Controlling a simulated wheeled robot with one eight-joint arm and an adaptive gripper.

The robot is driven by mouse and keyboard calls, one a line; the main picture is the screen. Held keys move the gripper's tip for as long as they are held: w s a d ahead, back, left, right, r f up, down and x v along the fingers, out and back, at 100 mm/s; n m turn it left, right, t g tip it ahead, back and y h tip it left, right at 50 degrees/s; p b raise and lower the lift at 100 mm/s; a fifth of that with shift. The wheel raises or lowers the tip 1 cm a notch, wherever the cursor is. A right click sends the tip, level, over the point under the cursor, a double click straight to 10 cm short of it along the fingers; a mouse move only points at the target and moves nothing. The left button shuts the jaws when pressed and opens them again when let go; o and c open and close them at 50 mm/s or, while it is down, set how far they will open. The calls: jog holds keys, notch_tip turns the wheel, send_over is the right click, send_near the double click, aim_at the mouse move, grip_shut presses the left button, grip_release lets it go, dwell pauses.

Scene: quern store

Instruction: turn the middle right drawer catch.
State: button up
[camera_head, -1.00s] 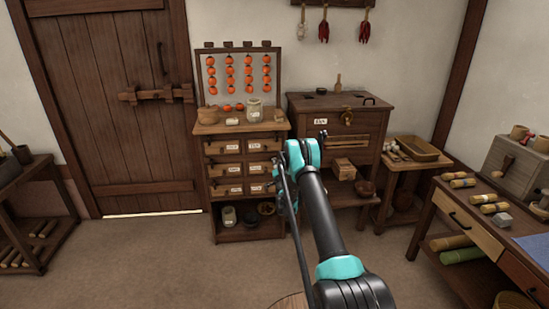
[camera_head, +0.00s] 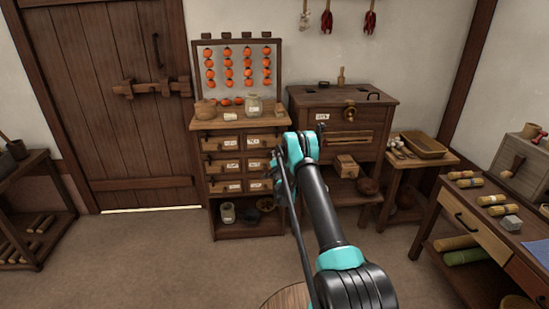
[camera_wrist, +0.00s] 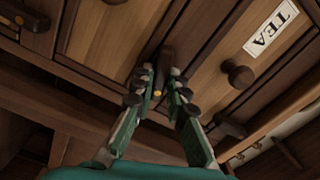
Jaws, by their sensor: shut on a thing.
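The small drawer cabinet (camera_head: 204,207) stands against the back wall in the head view, with labelled drawers in two columns. My gripper (camera_wrist: 162,78) is at the right drawer column; in the head view my arm mostly hides it and the right drawer edges. In the wrist view its two fingers are closed on a dark wooden drawer catch (camera_wrist: 165,62), with a brass pivot at its lower end. The catch stands on the frame strip between two drawer fronts. A drawer with a round knob (camera_wrist: 238,74) and a TEA label (camera_wrist: 271,28) lies to its right. I cannot tell the row for sure.
A dark chest (camera_head: 360,98) stands to the cabinet's right, with a small wooden box (camera_head: 347,166) below. A side table holds a tray (camera_head: 425,147). A workbench (camera_head: 490,245) stands at the right. Jars stand on the cabinet's lower shelf.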

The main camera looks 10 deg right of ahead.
grip_shut()
jog(key=shift+r+m, duration=0.2)
jog(key=shift+m, duration=1.9)
jog(key=o, duration=0.6)
grip_release()
jog(key=s, duration=1.2)
